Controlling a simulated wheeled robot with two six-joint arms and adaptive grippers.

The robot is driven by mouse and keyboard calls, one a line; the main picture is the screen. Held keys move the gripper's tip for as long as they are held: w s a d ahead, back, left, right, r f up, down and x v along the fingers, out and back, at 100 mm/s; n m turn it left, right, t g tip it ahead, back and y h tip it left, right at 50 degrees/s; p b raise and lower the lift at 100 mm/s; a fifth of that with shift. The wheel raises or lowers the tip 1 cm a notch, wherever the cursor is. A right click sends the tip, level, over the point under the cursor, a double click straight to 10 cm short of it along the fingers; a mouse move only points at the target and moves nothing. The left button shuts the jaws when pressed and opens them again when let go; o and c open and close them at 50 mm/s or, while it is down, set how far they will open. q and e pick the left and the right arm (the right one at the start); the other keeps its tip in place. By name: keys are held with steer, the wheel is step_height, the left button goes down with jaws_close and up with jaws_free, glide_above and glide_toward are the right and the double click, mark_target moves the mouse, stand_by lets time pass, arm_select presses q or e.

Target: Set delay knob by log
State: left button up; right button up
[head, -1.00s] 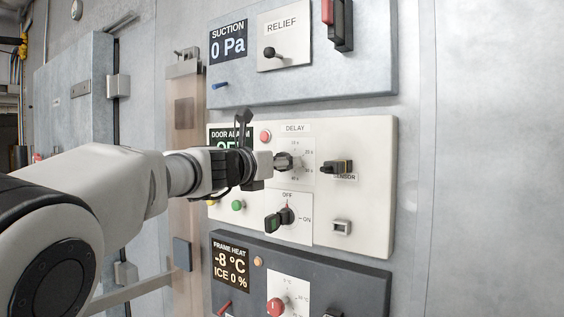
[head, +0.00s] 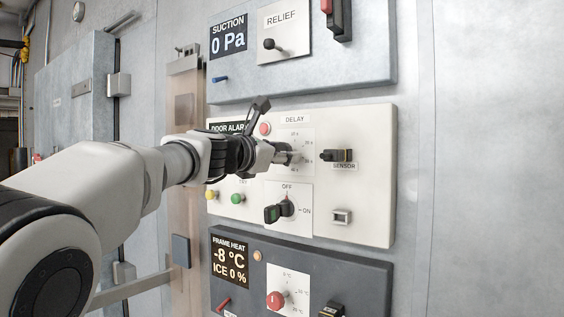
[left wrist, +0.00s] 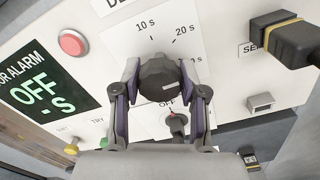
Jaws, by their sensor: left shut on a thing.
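The dark round delay knob (left wrist: 158,80) sits on a white dial plate (head: 303,138) under the DELAY label (head: 295,119). The dial shows 10 s and 20 s marks in the left wrist view; other marks are partly hidden by a finger. A short white line on the knob points to the right in that view. My left gripper (head: 284,153) is shut on the knob, one finger on each side, also seen in the left wrist view (left wrist: 159,84). The DOOR ALARM display (left wrist: 40,88) reads OFF and - S. My right gripper is not in view.
A red button (head: 265,128) sits left of the dial. An OFF/ON switch (head: 279,212) is just below, and the SENSOR plug (head: 337,155) is to the right. The suction panel (head: 330,75) is above; the frame heat panel (head: 345,275) is below.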

arm_select(q)
steer(key=m+b, duration=0.1)
steer(key=m, duration=0.2)
steer(key=shift+f+m+b, duration=0.1)
steer(key=shift+m+b, duration=0.7)
steer(key=shift+m, duration=0.8)
steer(key=o, duration=1.2)
steer(key=shift+c, duration=0.2)
steer(key=v, duration=1.2)
